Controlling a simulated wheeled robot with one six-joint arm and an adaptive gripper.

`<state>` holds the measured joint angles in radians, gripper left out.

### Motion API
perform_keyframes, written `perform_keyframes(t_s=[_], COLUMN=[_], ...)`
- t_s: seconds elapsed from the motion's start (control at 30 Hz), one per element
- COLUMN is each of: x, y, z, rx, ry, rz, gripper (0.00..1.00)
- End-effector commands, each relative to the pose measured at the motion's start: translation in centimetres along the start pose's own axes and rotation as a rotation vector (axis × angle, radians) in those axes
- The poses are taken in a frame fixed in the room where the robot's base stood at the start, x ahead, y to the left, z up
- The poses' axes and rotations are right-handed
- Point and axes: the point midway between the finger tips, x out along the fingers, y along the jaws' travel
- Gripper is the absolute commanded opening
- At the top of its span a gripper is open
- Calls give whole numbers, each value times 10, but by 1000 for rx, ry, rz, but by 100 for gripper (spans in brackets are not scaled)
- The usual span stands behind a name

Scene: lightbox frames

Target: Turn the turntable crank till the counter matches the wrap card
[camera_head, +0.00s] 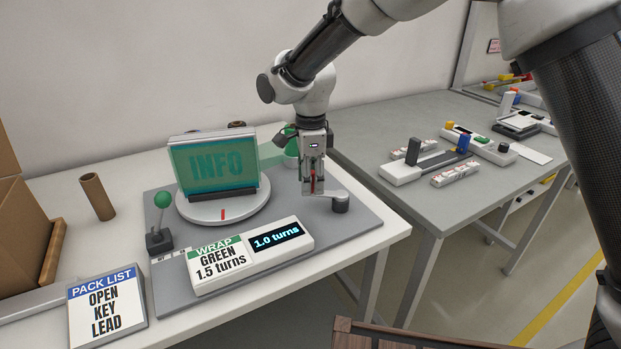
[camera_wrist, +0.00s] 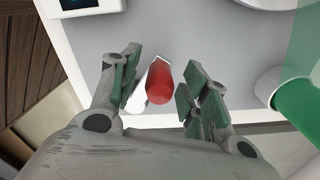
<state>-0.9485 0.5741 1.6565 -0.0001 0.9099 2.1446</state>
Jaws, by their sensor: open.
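The turntable (camera_head: 240,211) carries an INFO sign (camera_head: 205,170) wrapped in translucent green film, which stretches to a green roll (camera_head: 291,158). The wrap card (camera_head: 219,265) reads GREEN, 1.5 turns. The counter (camera_head: 277,237) reads 1.0 turns. The crank (camera_head: 340,203) is at the board's right, its arm pointing left and back. Its red handle (camera_wrist: 160,82) stands between the parted fingers of my gripper (camera_wrist: 158,75) in the wrist view. My gripper (camera_head: 313,183) is open around the handle, with gaps visible at the fingers.
A green-knobbed lever (camera_head: 162,201) stands left of the turntable. A pack list card (camera_head: 106,307) reads OPEN, KEY, LEAD. A cardboard tube (camera_head: 97,196) and a box (camera_head: 20,230) are at the left. A second table (camera_head: 400,120) holds other devices at the right.

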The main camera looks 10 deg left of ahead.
Motion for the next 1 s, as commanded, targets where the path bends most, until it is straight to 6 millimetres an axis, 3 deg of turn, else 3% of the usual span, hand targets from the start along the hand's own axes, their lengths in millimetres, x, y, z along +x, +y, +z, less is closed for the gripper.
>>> perform_keyframes(t_s=[0.17, 0.5, 0.7, 1.0], x=[-8, -79, -110, -120], y=[0, -1, 0, 0], z=[0, 0, 0, 0], rx=[0, 0, 0, 0], ry=[0, -2, -1, 0], rz=[0, -4, -1, 0], gripper=[46, 46, 46, 46])
